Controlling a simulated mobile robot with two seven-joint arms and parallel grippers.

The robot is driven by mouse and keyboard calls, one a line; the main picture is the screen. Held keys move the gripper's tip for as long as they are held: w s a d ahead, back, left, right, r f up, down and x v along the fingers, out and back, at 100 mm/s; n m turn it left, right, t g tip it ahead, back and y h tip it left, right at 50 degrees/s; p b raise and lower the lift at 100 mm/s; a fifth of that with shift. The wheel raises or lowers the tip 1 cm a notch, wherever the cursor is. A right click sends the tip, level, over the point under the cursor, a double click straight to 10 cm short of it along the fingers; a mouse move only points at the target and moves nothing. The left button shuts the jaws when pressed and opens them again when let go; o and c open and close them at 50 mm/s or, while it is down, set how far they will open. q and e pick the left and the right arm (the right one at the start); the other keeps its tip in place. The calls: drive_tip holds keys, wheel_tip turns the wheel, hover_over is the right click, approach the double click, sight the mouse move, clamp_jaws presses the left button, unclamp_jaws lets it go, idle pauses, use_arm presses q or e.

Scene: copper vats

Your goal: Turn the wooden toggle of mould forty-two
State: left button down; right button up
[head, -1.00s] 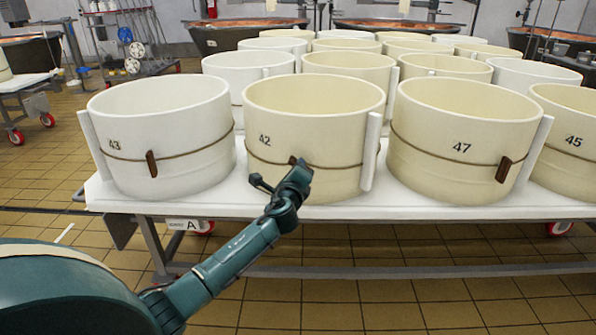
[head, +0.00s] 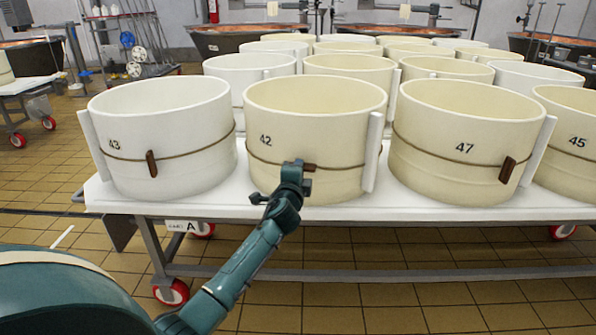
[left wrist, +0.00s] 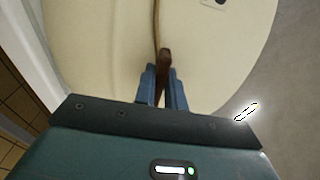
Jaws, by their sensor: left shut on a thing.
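Mould forty-two (head: 315,120) is a cream round tub on the white table, with a cord around its lower part. Its brown wooden toggle (head: 309,167) sticks out to the right of my left gripper (head: 293,166) in the head view and lies roughly along the cord. The left wrist view shows the toggle (left wrist: 165,60) between the two blue fingers of my left gripper (left wrist: 162,85), which is shut on it. The toggle's gripped end is hidden. My right gripper is in neither view.
Mould 43 (head: 165,125) stands close on the left and mould 47 (head: 460,140) on the right, each with an upright or slightly tilted toggle. More moulds stand behind. The white table's front edge (head: 400,213) runs below my gripper.

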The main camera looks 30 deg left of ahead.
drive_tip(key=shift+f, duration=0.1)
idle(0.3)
use_arm(q)
drive_tip(key=c, duration=1.5)
unclamp_jaws()
drive_tip(key=shift+o, duration=0.2)
drive_tip(key=p+v, duration=0.3)
drive_tip(key=v, duration=1)
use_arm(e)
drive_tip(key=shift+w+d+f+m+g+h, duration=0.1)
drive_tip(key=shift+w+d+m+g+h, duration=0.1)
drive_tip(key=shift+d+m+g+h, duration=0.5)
use_arm(q)
drive_tip(key=shift+d+f, duration=0.1)
drive_tip(key=shift+d, duration=0.1)
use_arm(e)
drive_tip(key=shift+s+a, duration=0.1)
